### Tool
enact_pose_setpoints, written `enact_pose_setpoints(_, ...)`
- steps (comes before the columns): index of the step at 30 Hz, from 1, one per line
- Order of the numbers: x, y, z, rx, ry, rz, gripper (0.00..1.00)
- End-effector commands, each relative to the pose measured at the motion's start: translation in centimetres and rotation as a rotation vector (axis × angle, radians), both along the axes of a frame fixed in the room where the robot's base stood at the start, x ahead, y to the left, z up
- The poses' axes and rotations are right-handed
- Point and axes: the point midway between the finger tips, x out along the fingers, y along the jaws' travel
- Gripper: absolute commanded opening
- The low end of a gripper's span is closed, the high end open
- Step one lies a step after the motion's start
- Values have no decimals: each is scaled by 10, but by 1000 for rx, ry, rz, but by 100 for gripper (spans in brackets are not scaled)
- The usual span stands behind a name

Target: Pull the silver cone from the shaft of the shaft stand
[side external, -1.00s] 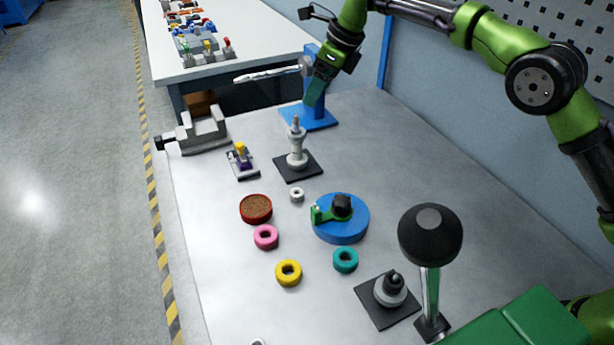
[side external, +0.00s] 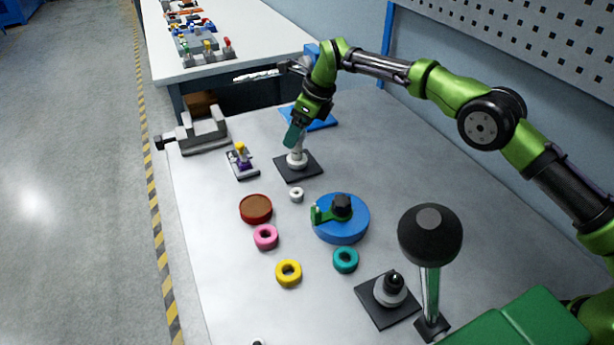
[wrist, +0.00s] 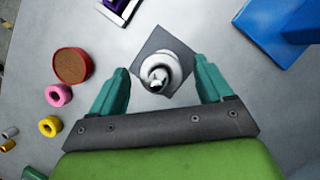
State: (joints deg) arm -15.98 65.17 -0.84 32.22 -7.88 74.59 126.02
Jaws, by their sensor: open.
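The shaft stand is a dark square plate (side external: 311,171) at the back middle of the table with a pale silver cone-shaped part (side external: 297,162) upright on it. In the wrist view, the silver part (wrist: 160,72) shows from above, with the shaft tip at its centre and the plate (wrist: 150,46) beneath. My gripper (side external: 294,138) is over the stand and hides the upper part of the shaft. In the wrist view, its teal fingers are wide apart, one on each side of the silver part, with clear gaps.
A vise (side external: 203,133) and a small purple-and-yellow fixture (side external: 242,162) stand to the left. A small grey ring (side external: 296,195), a red-brown dish (side external: 256,209) and a blue disc (side external: 340,232) with a green clamp lie in front. Another stand (side external: 390,290) holds a dark-topped part.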

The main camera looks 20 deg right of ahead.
Motion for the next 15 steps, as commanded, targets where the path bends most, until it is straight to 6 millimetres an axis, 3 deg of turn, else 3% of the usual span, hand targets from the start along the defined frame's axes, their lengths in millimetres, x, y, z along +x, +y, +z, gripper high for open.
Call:
enact_pose_setpoints(3,0,0,0,0,0,0,78)
enact_pose_setpoints(15,0,0,0,0,0,0,17)
